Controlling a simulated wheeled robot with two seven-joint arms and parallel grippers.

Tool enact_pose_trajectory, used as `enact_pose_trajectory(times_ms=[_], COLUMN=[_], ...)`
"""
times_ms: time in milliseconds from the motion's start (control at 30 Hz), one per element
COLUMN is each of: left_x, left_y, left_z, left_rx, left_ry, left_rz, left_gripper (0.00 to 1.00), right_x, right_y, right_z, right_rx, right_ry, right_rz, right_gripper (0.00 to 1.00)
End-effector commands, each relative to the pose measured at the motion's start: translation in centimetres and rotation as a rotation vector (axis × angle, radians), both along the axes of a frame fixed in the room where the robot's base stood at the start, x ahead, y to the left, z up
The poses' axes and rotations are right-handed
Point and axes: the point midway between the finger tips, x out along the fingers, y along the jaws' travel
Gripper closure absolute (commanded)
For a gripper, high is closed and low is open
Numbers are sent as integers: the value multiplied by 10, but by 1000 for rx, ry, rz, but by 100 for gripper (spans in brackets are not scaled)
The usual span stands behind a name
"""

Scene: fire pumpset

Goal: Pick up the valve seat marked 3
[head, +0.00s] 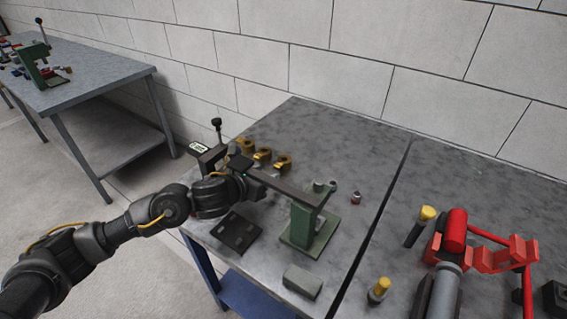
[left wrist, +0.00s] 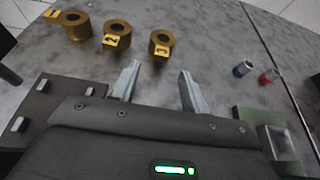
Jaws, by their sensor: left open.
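Three short brass valve seats with yellow number tags stand in a row on the grey bench. The valve seat marked 3 (left wrist: 162,42) is the right one in the left wrist view, and in the head view it is the right one (head: 283,163).
A green press (head: 310,228) stands right of my left gripper. A small red-and-grey part (head: 356,197) lies behind it. A black plate (head: 237,232) and a grey block (head: 302,281) are nearer. Red pump parts (head: 453,230) fill the right. A wall closes the back.

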Motion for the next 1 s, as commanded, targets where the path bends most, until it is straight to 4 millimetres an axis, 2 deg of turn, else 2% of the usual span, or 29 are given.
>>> enact_pose_trajectory(times_ms=[167, 433, 767, 1000], left_x=[7, 35, 40, 39], left_y=[-6, -25, -27, -27], left_z=[-2, -17, -20, -20], left_rx=[-1, 1, 0, 0], left_ry=[2, 1, 0, 0], left_rz=[0, 0, -1, -1], left_gripper=[55, 55, 55, 86], right_x=[1, -12, -13, -11], right_y=[1, 6, 9, 10], right_z=[4, 11, 10, 11], right_rx=[2, 8, 12, 13], right_ry=[-3, 17, 17, 13], right_rz=[0, -1, -1, -1], right_gripper=[64, 64, 64, 64])
